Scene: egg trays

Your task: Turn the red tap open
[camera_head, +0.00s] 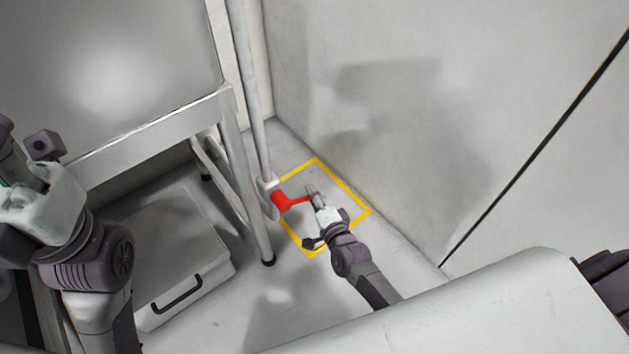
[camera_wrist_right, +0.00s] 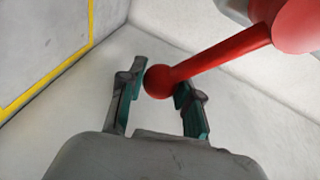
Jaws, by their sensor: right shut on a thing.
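The red tap (camera_head: 283,201) sits low on a white vertical pipe, and its thin handle points right in the head view. In the right wrist view the red handle (camera_wrist_right: 220,59) comes in from the upper right and ends in a round knob (camera_wrist_right: 158,81). My right gripper (camera_head: 312,193) is at the handle's end. In the wrist view its two fingers (camera_wrist_right: 157,95) stand on either side of the knob, shut on the handle end. My left arm is at the left edge of the head view; its fingers do not show clearly.
A yellow square outline (camera_head: 345,187) marks the floor around the tap. A metal table (camera_head: 150,135) with legs stands left of the pipe (camera_head: 255,100). A white box with a dark handle (camera_head: 180,293) lies under it. Walls close the corner behind and right.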

